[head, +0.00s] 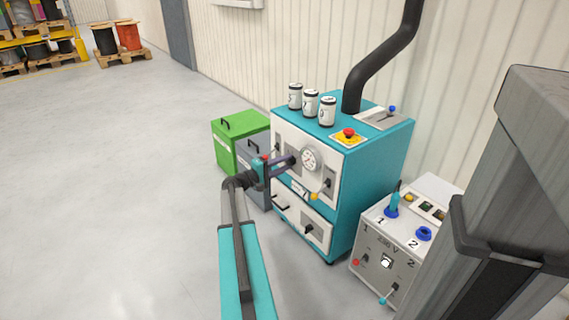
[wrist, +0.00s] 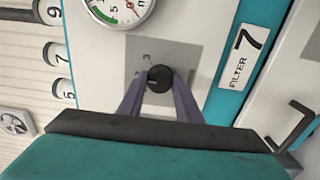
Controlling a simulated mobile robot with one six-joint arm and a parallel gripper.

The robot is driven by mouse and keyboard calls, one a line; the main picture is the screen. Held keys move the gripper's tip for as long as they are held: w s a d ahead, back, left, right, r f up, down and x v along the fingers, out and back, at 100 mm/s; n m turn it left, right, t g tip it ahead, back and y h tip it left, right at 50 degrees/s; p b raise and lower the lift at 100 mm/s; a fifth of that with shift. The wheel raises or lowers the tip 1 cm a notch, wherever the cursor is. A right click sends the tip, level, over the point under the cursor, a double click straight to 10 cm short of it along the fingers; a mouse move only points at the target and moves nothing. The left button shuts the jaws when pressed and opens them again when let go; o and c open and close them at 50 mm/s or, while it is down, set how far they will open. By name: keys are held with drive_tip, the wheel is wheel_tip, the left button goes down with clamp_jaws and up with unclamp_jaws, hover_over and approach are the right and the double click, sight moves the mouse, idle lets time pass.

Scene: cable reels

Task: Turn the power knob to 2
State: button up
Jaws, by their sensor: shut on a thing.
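A round black knob (wrist: 159,77) sits on a grey plate (wrist: 136,48) on the white front of the teal machine (head: 375,190). I take it for the power knob; no power label is readable. A pale pointer line on the knob faces roughly left there. My gripper (wrist: 161,82) has its two purple fingers either side of the knob, shut on it.
A round gauge (head: 311,158) sits close beside the knob. Another dark knob (head: 327,183) is farther right on the front. White cans (head: 311,103) and a red button (head: 348,132) are on top. Green (head: 226,148) and grey bins stand left; a power box (head: 380,252) stands right. Open floor lies left.

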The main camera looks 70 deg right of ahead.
drive_tip(key=o, duration=1)
drive_tip(key=shift+o, duration=0.2)
drive_tip(key=shift+w+a, duration=0.1)
drive_tip(key=p+v, duration=0.3)
drive_tip(key=v, duration=1)
drive_tip(key=shift+a, duration=0.25)
drive_tip(key=shift+w+f, duration=0.1)
drive_tip(key=shift+w, duration=0.05)
